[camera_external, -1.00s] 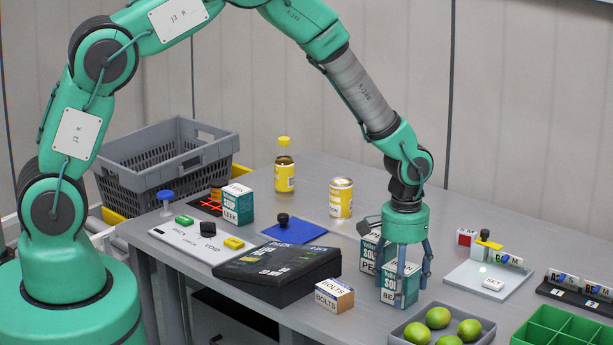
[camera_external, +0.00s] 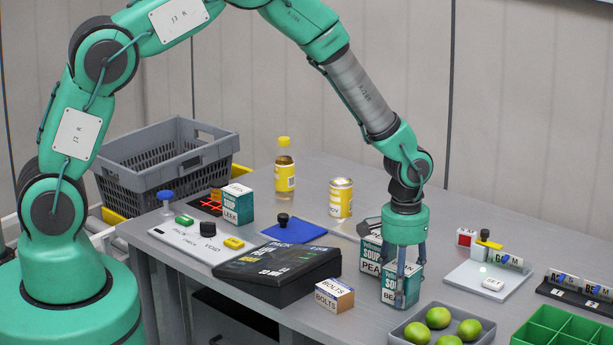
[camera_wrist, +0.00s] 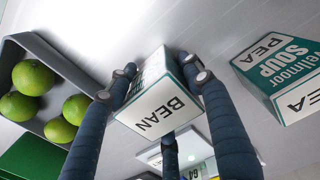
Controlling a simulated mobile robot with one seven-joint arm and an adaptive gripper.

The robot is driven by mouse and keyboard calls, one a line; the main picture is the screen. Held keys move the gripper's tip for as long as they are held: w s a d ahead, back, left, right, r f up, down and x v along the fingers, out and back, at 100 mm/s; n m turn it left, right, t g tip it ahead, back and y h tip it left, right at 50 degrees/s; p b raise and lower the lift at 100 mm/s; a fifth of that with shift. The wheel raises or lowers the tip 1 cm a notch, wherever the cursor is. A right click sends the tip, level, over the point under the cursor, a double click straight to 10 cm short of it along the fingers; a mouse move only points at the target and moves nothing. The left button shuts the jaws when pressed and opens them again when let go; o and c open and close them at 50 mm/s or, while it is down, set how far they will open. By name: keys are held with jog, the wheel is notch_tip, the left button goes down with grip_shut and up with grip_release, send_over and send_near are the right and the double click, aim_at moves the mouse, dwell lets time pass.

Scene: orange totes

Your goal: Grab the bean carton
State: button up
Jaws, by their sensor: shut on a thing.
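The bean carton (camera_external: 391,292) is a teal and white soup box standing on the grey table. In the wrist view the bean carton (camera_wrist: 162,108) shows its white end marked BEAN. My gripper (camera_external: 404,285) points down over it with its fingers shut on its sides. The wrist view shows the fingers (camera_wrist: 160,85) against the carton from both sides. The pea carton (camera_external: 368,254) stands just behind and left of it, apart from the fingers; it also shows in the wrist view (camera_wrist: 281,78). Part of the bean carton is hidden behind the fingers.
A grey tray (camera_external: 402,332) with several limes stands close in front, right of the carton. A bolts box (camera_external: 334,296) and a black panel (camera_external: 285,278) lie to the left. A white board (camera_external: 474,283) lies to the right. A leek carton (camera_external: 237,204) stands farther left.

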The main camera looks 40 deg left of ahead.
jog(key=shift+r, duration=0.15)
notch_tip(320, 180, up, 10)
jog(key=shift+f+p, duration=0.1)
jog(key=shift+p, duration=0.3)
dwell(0.6)
jog(key=shift+a, duration=0.1)
